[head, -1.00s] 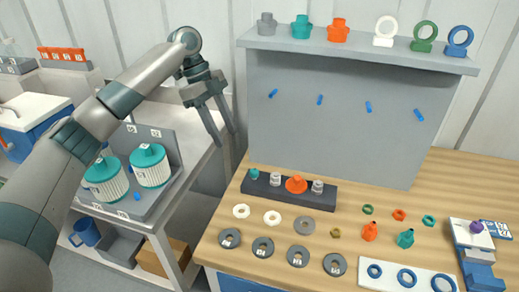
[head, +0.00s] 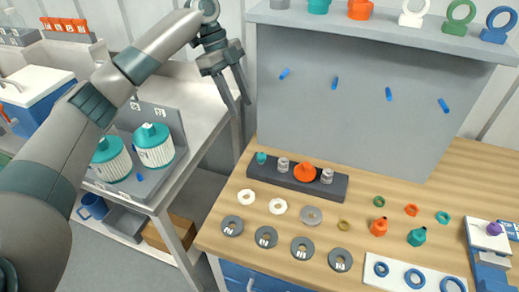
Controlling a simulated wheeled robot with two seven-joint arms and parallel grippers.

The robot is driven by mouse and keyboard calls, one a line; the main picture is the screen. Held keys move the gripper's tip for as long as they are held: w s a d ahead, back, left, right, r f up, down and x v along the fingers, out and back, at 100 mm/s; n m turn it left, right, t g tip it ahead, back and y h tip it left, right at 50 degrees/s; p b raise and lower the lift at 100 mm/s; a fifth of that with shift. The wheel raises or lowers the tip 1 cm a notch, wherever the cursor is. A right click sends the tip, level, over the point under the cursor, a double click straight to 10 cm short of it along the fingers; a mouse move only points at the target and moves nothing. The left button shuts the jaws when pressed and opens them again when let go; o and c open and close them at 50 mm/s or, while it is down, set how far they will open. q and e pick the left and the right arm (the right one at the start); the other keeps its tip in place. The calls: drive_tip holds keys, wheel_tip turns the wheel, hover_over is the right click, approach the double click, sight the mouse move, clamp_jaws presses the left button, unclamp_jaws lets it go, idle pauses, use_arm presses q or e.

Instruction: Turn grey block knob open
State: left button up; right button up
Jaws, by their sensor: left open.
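A dark grey block (head: 283,177) lies on the wooden table in front of the upright grey panel. On it sit a teal fitting (head: 261,158), an orange knob-like piece (head: 305,172) and two pale grey fittings (head: 326,176). A second, grey and blue block (head: 482,262) at the right edge carries a purple knob (head: 493,229) and is partly cut off. I cannot tell which the task calls the grey block. My left gripper (head: 238,101) is open and empty, pointing down left of the panel, apart from both blocks. My right gripper is not in view.
The grey panel (head: 350,120) has a shelf (head: 380,26) of fittings and rings above it. Loose rings, grey discs (head: 266,237) and small fittings cover the table front. Two teal-capped white vessels (head: 154,146) stand on the left bench.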

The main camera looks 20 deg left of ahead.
sight(261, 155)
use_arm(q)
drive_tip(key=p+x, duration=0.4)
drive_tip(key=x, duration=1.1)
drive_tip(key=shift+s+d, duration=0.1)
drive_tip(key=shift+d, duration=0.1)
drive_tip(key=shift+p+x, duration=0.3)
drive_tip(key=shift+x, duration=0.6)
drive_tip(key=c, duration=1.1)
